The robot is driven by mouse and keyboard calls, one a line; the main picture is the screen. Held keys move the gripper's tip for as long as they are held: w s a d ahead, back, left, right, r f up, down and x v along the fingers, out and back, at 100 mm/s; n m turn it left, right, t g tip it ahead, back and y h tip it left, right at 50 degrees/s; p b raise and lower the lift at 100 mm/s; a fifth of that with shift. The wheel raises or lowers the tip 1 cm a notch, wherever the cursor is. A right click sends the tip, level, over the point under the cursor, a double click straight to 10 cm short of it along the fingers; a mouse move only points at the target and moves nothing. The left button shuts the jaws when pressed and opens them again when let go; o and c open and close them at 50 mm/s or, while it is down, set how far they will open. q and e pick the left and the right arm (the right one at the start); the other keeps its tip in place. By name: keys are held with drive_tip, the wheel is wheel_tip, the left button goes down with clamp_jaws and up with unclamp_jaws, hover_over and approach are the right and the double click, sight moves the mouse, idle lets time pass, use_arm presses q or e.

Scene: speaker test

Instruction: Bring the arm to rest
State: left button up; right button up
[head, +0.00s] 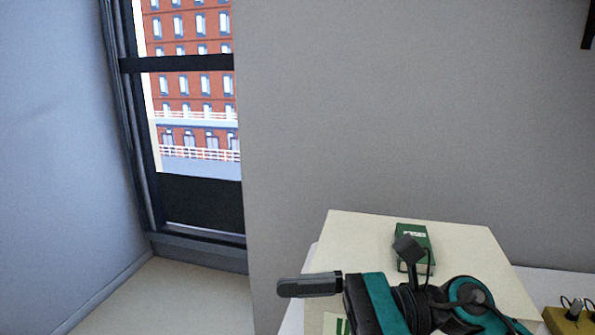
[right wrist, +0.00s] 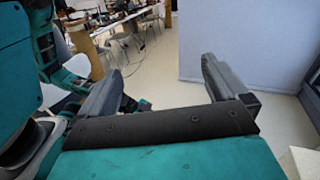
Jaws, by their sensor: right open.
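My right gripper (head: 308,285) is at the lower middle of the head view, at the end of a teal and black arm. Its fingers point left and overlap from this side. In the right wrist view the same gripper (right wrist: 163,82) shows two dark fingers spread wide apart, with nothing between them, only pale floor beyond. The arm passes in front of a pale, flat-topped surface (head: 465,243) and hides part of it. My left gripper is not in view.
A small green box (head: 415,238) lies on the pale surface, partly behind the arm. A yellowish object with dark cables (head: 570,319) is at the lower right edge. A dark-framed window (head: 200,205) is at left. Cluttered tables and chairs (right wrist: 118,38) stand far off.

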drive_tip(key=w+d+f+n+t+h, duration=0.2)
drive_tip(key=d+f+n+t, duration=0.3)
drive_tip(key=n, duration=0.7)
drive_tip(key=w+d+f+n+t+h, duration=0.25)
drive_tip(key=n+t, duration=0.55)
drive_tip(key=n, duration=0.4)
drive_tip(key=w+d+f+n+t+h, duration=0.25)
drive_tip(key=n+t, duration=0.35)
drive_tip(key=n, duration=0.6)
drive_tip(key=s+d+f+m+g+h, duration=0.2)
drive_tip(key=s+f+m+h, duration=0.1)
drive_tip(key=f, duration=0.4)
drive_tip(key=s+d+f+m+g+h, duration=0.2)
drive_tip(key=s+f+m, duration=0.3)
drive_tip(key=f+m, duration=0.3)
drive_tip(key=s+d+f+m+g+h, duration=0.2)
drive_tip(key=s+d+f+m+h, duration=0.1)
drive_tip(key=f+m, duration=0.3)
drive_tip(key=shift+s+f+g+h+p, duration=0.3)
drive_tip(key=shift+s+f+h, duration=0.2)
drive_tip(key=shift+s+f, duration=0.35)
